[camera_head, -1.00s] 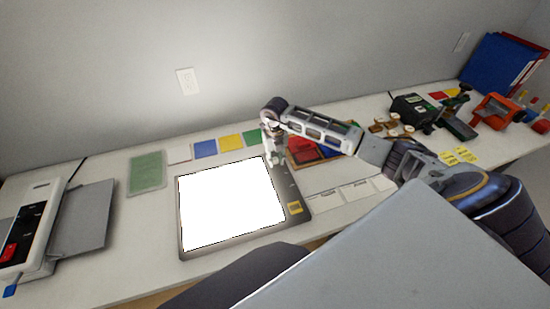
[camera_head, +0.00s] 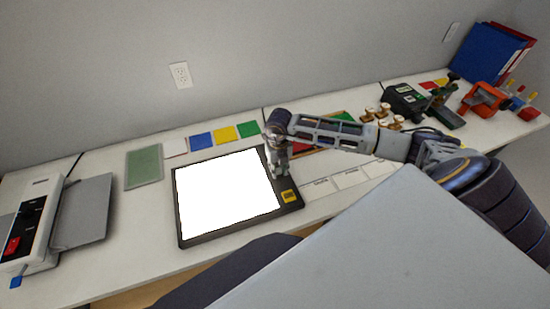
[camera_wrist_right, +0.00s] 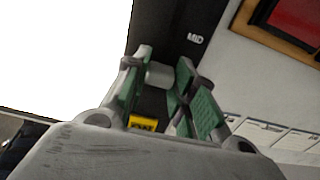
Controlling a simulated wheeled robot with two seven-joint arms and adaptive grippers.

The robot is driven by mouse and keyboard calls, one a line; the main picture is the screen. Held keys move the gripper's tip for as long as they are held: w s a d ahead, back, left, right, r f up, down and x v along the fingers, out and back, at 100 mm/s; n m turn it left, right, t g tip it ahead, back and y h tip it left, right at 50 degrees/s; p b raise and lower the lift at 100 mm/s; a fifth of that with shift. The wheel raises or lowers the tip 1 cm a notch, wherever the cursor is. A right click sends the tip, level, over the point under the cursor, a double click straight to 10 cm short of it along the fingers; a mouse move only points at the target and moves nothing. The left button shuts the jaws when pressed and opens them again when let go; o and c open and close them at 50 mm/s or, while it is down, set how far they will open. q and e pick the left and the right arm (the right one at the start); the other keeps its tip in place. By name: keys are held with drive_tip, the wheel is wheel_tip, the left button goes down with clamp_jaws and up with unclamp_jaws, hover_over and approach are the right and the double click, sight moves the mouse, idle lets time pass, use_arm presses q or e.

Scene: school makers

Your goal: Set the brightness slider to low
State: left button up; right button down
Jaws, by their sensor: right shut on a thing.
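The light pad (camera_head: 180,228) lies on the table with its white panel brightly lit. Its dark right-hand strip carries the brightness slider. My right gripper (camera_head: 281,170) points down onto this strip, above a yellow label (camera_head: 289,196). In the right wrist view, the slider's grey knob (camera_wrist_right: 158,75) sits between the green-padded fingers, and the gripper (camera_wrist_right: 165,85) is shut on it. A "MID" mark (camera_wrist_right: 195,39) shows on the strip beyond the knob, and the yellow label (camera_wrist_right: 143,123) is on the nearer side. No "low" mark is readable. My left gripper is out of view.
A laminator-like white machine (camera_head: 36,225) stands at the left. A green mat (camera_head: 144,168) and coloured squares (camera_head: 224,135) lie behind the pad. White cards (camera_head: 350,178) and a wood-framed tray (camera_wrist_right: 252,28) are to the right. Tools and blue binders (camera_head: 490,52) stand farther right.

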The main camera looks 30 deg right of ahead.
drive_tip(key=shift+s+a, duration=0.2)
drive_tip(key=shift+s, duration=0.65)
drive_tip(key=shift+f, duration=0.1)
drive_tip(key=c, duration=1.2)
unclamp_jaws()
drive_tip(key=shift+s, duration=0.2)
drive_tip(key=shift+o, duration=0.2)
drive_tip(key=shift+w+r, duration=0.15)
drive_tip(key=shift+r, duration=0.1)
wheel_tip(320, 180, up, 12)
drive_tip(key=shift+f, duration=0.15)
